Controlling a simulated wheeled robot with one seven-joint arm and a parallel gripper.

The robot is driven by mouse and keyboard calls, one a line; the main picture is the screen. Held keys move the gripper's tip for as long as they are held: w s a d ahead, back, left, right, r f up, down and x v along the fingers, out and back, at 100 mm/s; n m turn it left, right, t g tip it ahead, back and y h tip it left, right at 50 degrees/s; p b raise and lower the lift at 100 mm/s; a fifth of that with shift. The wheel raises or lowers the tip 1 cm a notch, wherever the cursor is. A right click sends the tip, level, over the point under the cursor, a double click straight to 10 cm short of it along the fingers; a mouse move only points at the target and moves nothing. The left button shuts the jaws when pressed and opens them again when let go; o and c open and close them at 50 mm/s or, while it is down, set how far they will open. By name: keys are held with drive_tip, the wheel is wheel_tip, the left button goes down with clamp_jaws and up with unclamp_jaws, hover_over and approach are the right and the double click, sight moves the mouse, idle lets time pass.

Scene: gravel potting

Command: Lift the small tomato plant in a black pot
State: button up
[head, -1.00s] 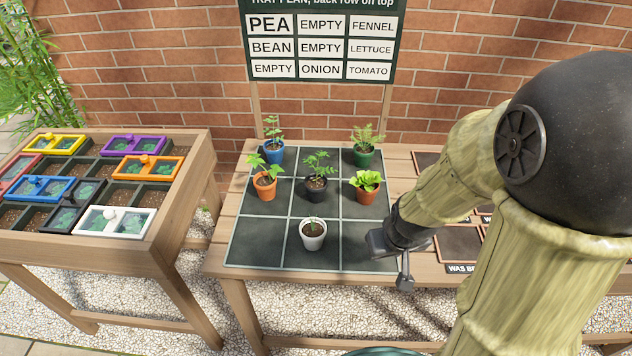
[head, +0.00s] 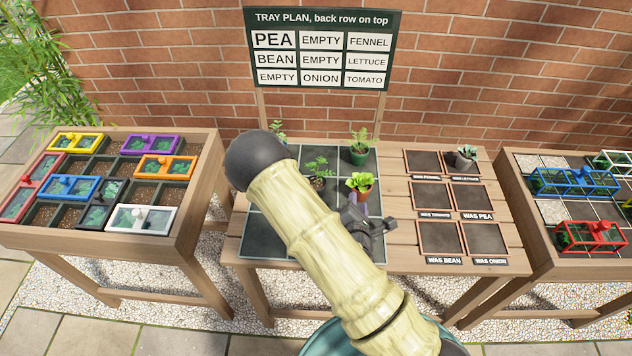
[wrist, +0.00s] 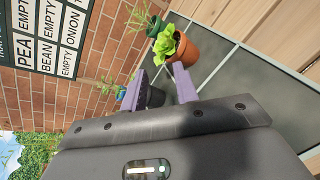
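The small tomato plant (head: 319,165) in a black pot (head: 317,183) stands in the middle cell of the dark gridded tray (head: 264,238), partly hidden behind my arm in the head view. My gripper (head: 355,207) is at the tray's right side, in front of the orange pot with lettuce, apart from the black pot. In the wrist view my gripper (wrist: 160,82) is open, its two purple fingers spread. A dark pot (wrist: 156,97) shows in the gap between them, farther off, its lower part hidden by the gripper body. The fingers hold nothing.
The lettuce pot (head: 360,190) stands just right of the black pot; a green pot (head: 358,155) is behind. A board (head: 318,50) marks tomato front right; that cell looks clear. Labelled squares (head: 440,237) lie right.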

drive_tip(key=s+a+r+n+t+y, duration=0.1)
drive_tip(key=a+n+y, duration=0.5)
drive_tip(key=n, duration=0.7)
drive_tip(key=shift+s+a+r+n+t+y, duration=0.35)
drive_tip(key=shift+s+t, duration=0.45)
drive_tip(key=shift+t, duration=0.3)
drive_tip(key=shift+w+f, duration=0.1)
drive_tip(key=shift+w, duration=0.05)
drive_tip(key=b, duration=0.8)
hover_over(316, 180)
drive_tip(key=s, duration=0.3)
drive_tip(key=shift+w+d, duration=0.2)
drive_tip(key=shift+d, duration=0.25)
drive_tip(key=shift+s, duration=0.1)
